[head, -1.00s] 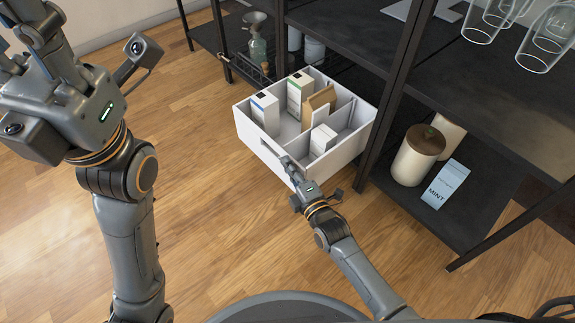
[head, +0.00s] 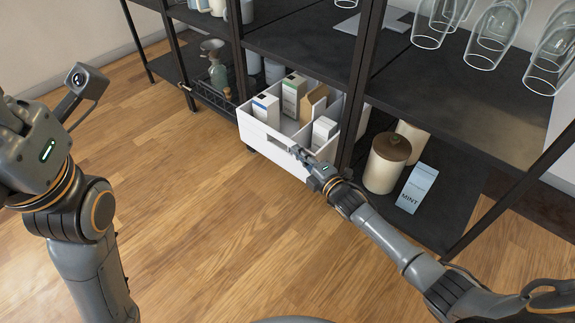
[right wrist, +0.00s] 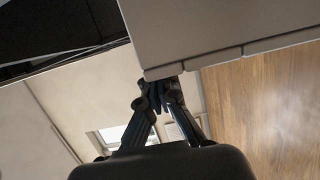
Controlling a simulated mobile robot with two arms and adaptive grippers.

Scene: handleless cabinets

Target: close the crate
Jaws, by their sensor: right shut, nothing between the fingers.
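The white crate (head: 258,135) sits low in the dark shelf unit, with its front part still sticking out past the shelf's front post. It holds several boxes between dividers, and its front has a slot. My right gripper (head: 297,151) is shut and empty, its tips at the right part of the crate's front face. In the right wrist view the closed fingertips (right wrist: 162,88) are at the edge of a pale panel (right wrist: 225,28), apparently the crate; contact is hard to tell. My left arm is at the left, its fingers out of the picture.
A dark post (head: 361,80) stands right of the crate. Beyond it, a lidded canister (head: 385,168) and a blue mint box (head: 417,188) stand on the lower shelf. Glasses (head: 492,35) stand above. The wooden floor (head: 200,220) in front is clear.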

